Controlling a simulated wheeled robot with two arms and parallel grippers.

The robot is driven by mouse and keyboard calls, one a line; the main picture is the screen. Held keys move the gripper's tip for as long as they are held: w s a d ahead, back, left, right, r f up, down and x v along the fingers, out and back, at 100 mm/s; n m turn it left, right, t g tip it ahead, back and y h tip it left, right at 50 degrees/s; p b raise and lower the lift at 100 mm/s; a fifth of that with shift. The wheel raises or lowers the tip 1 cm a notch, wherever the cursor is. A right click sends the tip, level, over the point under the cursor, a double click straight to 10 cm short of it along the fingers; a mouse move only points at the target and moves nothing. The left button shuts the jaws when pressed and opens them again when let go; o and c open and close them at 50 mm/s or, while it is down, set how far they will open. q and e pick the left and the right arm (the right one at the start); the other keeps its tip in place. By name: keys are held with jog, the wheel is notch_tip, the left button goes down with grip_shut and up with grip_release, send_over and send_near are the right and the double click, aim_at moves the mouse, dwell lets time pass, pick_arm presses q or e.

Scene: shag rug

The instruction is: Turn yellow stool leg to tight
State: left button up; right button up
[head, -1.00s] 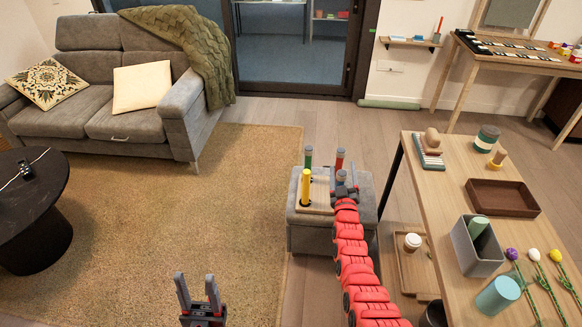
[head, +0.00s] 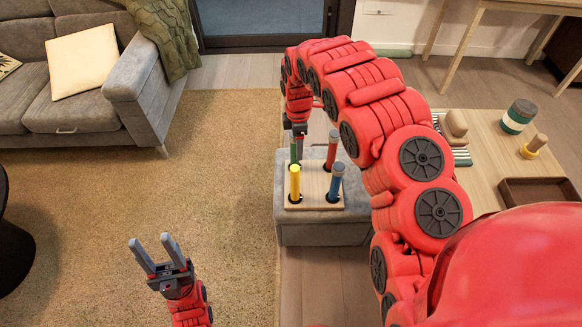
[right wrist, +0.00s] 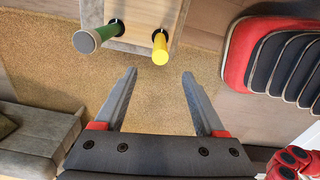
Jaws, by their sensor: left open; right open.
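The yellow stool leg (head: 295,182) stands upright at the front left of a wooden board (head: 316,182) on a grey padded block (head: 310,232). A green leg (head: 293,154) stands behind it, a red leg (head: 333,150) at the back right and a blue leg (head: 336,182) at the front right. My right gripper (head: 298,145) points down by the green leg, which partly hides it. In the right wrist view its open, empty fingers (right wrist: 160,73) have the yellow leg (right wrist: 160,48) just beyond and between the tips, and the green leg (right wrist: 88,40) to the left. My left gripper (head: 152,253) is open and empty over the rug.
A grey sofa (head: 130,95) stands at the back left. The rug (head: 215,160) between is clear.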

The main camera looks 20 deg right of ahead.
jog(key=b, duration=0.6)
send_over(295, 177)
jog(key=w, duration=0.2)
jog(key=f, duration=0.6)
jog(key=shift+s+d+f, duration=0.1)
jog(key=shift+s+d, duration=0.1)
jog(key=shift+s, duration=0.05)
notch_tip(295, 177, down, 11)
jog(key=shift+f, duration=0.1)
grip_shut()
